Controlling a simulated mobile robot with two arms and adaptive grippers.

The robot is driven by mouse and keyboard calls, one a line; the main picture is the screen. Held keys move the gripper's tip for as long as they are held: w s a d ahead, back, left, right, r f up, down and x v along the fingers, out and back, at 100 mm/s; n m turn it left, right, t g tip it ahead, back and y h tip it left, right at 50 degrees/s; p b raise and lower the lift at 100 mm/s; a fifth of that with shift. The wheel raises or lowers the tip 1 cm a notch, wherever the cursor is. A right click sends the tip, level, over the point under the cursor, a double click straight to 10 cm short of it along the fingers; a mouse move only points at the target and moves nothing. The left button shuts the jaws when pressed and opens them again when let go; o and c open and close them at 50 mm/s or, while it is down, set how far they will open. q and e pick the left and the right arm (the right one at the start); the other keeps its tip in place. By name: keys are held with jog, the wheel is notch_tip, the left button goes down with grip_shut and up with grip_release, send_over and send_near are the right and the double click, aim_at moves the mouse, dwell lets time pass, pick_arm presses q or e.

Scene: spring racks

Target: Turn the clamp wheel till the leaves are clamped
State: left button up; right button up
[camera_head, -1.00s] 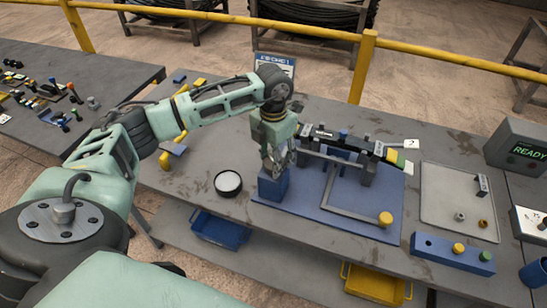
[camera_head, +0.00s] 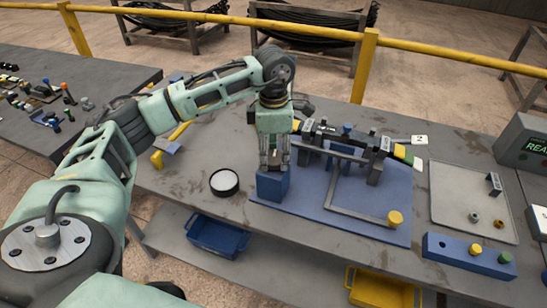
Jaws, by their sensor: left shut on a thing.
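My left gripper (camera_head: 274,166) points straight down at the top of a blue block (camera_head: 272,187) at the left end of the blue base plate (camera_head: 310,208). It is shut on what appears to be the clamp wheel, which the fingers almost wholly hide. The dark leaves (camera_head: 350,138) lie as a long bar across grey supports at the back of the plate, with yellow and green at their right end. I cannot tell how tightly they are clamped. A grey bent lever with a yellow knob (camera_head: 396,218) lies to the right of my gripper. My right gripper is out of view.
A round white-topped dish (camera_head: 224,182) stands left of the block. A grey tray (camera_head: 452,205) with small parts and a blue button box (camera_head: 440,246) are at the right. Blue (camera_head: 218,236) and yellow (camera_head: 370,288) bins sit below the bench.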

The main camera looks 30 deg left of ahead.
aim_at(274, 155)
pick_arm(q)
jog(key=shift+m+b, duration=0.5)
jog(key=shift+m, duration=0.4)
jog(key=shift+w+r, duration=0.1)
jog(key=o, duration=1.1)
notch_tip(274, 155, up, 12)
jog(key=shift+f, duration=0.1)
jog(key=shift+o, duration=0.2)
